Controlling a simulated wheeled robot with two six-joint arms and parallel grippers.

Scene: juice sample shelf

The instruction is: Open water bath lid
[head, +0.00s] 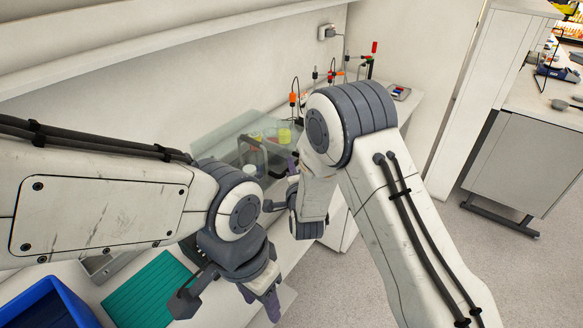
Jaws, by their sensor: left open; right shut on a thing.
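The water bath lid (222,138) is a clear, greyish panel near the wall on the bench. Its near side is partly covered by my arms, and I cannot tell exactly how far it is tilted. Yellow and pale containers (285,135) show through or beside it. My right gripper (291,167) reaches to the near right side of the lid. It is shut, apparently on the lid's edge or handle, but the contact is mostly hidden by my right arm. My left gripper (228,301) is open and empty, pointing down over the bench's front edge, apart from the lid.
A green ribbed mat (150,292) and a blue bin (48,305) lie at the lower left. Electrode stands with orange and red parts (333,74) stand behind the bath. A small tray (398,92) is at the bench's far end. Open floor (400,245) lies to the right.

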